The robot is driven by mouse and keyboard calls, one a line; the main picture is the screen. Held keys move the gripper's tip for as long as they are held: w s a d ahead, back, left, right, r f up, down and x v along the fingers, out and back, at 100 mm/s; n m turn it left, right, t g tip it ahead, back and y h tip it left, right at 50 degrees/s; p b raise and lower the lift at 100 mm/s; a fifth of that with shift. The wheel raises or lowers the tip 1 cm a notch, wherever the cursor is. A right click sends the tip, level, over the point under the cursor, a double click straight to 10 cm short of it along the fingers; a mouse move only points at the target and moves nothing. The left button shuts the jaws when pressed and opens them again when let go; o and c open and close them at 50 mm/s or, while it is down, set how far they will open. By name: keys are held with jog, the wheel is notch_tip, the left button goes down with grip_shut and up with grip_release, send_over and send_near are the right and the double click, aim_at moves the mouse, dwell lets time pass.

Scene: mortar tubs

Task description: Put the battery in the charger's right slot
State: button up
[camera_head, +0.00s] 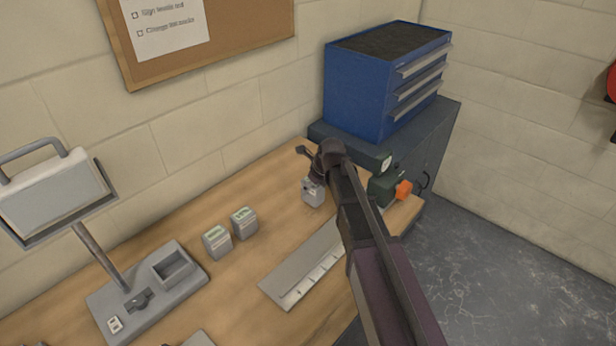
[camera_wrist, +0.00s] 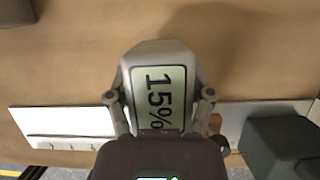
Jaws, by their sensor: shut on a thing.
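A grey battery (camera_head: 313,193) is between the fingers of my gripper (camera_head: 318,170), over the right part of the wooden bench. In the wrist view the battery (camera_wrist: 160,60) shows a screen reading 15%, with the gripper's fingers (camera_wrist: 160,97) on both sides of it. My gripper is shut on it. I cannot tell if its underside touches the bench. Two similar grey batteries with green screens, one left (camera_head: 217,241) and one right (camera_head: 244,222), stand left of it.
A grey stand (camera_head: 190,290) with an open recess and a tilted panel (camera_head: 58,198) is at left. A flat grey strip (camera_head: 300,275) lies near the bench's front edge. A blue drawer chest (camera_head: 355,95) and a green device with an orange knob (camera_head: 385,190) are at right.

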jog(key=s+d, duration=0.3)
jog(key=s, duration=0.6)
jog(key=shift+s+r+p, duration=0.25)
jog(key=shift+r+p, duration=0.15)
jog(key=shift+r, duration=0.05)
jog(key=shift+s, duration=0.15)
dwell(0.5)
